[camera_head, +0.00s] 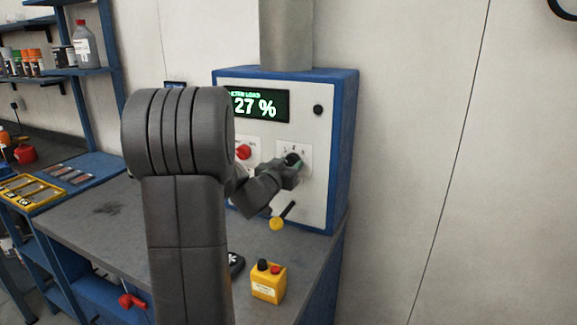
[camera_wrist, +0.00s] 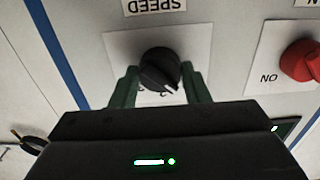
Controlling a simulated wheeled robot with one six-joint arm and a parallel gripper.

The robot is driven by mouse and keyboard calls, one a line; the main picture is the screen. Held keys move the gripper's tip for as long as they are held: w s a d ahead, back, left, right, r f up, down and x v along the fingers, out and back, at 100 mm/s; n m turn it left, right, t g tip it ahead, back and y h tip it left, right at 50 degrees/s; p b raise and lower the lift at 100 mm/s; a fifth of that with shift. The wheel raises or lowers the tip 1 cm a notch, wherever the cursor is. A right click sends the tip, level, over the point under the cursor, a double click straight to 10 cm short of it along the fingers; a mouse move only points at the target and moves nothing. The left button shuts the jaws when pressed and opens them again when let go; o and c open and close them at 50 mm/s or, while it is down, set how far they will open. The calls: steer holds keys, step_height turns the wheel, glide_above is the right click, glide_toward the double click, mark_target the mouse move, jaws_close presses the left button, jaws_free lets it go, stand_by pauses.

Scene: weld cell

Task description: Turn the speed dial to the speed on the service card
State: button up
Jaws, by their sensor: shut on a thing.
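The speed dial (camera_wrist: 160,70) is a black round knob with a white pointer mark, on a white plate under an upside-down "SPEED" label (camera_wrist: 155,5) in the wrist view. The pointer aims toward the lower right there; the numbers near it are partly hidden. My gripper (camera_wrist: 160,88) is shut on the dial, with one green finger on each side. In the head view my gripper (camera_head: 291,172) is at the dial (camera_head: 293,159) on the right of the panel. No service card is readable in either view.
A red switch (camera_head: 243,152) sits left of the dial, below a display (camera_head: 262,105) reading 27 %. A yellow button box (camera_head: 268,283) stands on the bench (camera_head: 100,225). A yellow tray (camera_head: 30,193) lies left.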

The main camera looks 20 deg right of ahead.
steer(key=m+b, duration=0.2)
steer(key=m, duration=0.1)
steer(key=shift+f+m, duration=0.15)
steer(key=shift+m, duration=0.15)
steer(key=shift+m+b, duration=1.45)
steer(key=shift+m, duration=1.15)
steer(key=o, duration=1)
steer(key=b+v, duration=0.1)
steer(key=v, duration=1.3)
steer(key=shift+d, duration=0.1)
